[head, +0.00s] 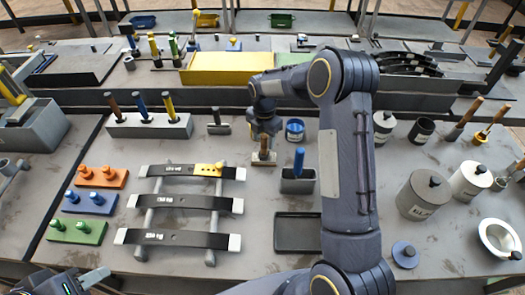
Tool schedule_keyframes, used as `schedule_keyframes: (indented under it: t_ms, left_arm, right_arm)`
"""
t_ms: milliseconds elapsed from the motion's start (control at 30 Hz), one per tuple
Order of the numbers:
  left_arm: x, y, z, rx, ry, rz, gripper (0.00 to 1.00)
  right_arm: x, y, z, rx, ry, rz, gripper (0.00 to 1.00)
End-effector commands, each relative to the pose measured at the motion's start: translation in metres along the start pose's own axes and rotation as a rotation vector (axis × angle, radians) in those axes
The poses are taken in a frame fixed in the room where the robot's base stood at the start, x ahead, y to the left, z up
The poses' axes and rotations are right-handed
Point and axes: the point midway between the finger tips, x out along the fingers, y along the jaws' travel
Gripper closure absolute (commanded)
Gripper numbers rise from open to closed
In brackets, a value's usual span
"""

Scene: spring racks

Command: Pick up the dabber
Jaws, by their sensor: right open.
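My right gripper (265,138) is open, pointing down at mid-table behind the spring rack. A small upright tool with a brown handle (263,146) and pale block base stands directly beneath it; its top is close to or between the jaws, I cannot tell which. A blue-handled tool (298,160) stands in a grey holder (297,182) just to the right. I cannot tell for certain which of these is the dabber. My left gripper (85,281) is low at the bottom left edge, away from both, partly cut off; its jaw state is unclear.
A rack (145,222) with several dark leaf springs lies left of centre. Orange, blue and green peg blocks (98,177) line the left. A dark tray (299,232) lies in front of the holder. Lidded grey canisters (424,195) and a white bowl (499,240) stand right. My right arm hides part of the table.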

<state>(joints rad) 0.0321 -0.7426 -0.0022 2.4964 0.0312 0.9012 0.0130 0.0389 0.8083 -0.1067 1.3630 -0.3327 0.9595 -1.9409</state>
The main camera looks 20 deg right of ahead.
Motion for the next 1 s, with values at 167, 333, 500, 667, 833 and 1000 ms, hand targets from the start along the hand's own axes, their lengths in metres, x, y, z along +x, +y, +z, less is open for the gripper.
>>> schedule_keyframes:
  t_ms: [167, 333, 500, 667, 833, 1000]
  left_arm:
    - [0.011, -0.005, 0.006, 0.000, 0.000, 0.000, 0.64]
    - [0.019, -0.009, 0.010, 0.000, 0.000, 0.000, 0.64]
    - [0.017, -0.008, 0.009, 0.000, 0.000, 0.000, 0.64]
    - [0.017, -0.008, 0.009, 0.000, 0.000, 0.000, 0.64]
    - [0.017, -0.008, 0.009, 0.000, 0.000, 0.000, 0.64]
    - [0.017, -0.008, 0.009, 0.000, 0.000, 0.000, 0.64]
  right_arm:
    - [0.030, -0.001, -0.001, 0.000, 0.000, -0.003, 0.52]
    - [0.048, -0.001, -0.001, 0.000, 0.000, -0.001, 0.52]
    - [0.047, -0.001, -0.001, 0.001, 0.000, -0.001, 0.52]
    - [0.047, -0.001, -0.001, 0.001, 0.000, -0.001, 0.68]
    - [0.046, -0.001, -0.001, 0.002, 0.000, 0.000, 0.90]
    - [0.046, 0.000, -0.001, 0.002, 0.000, 0.000, 1.00]
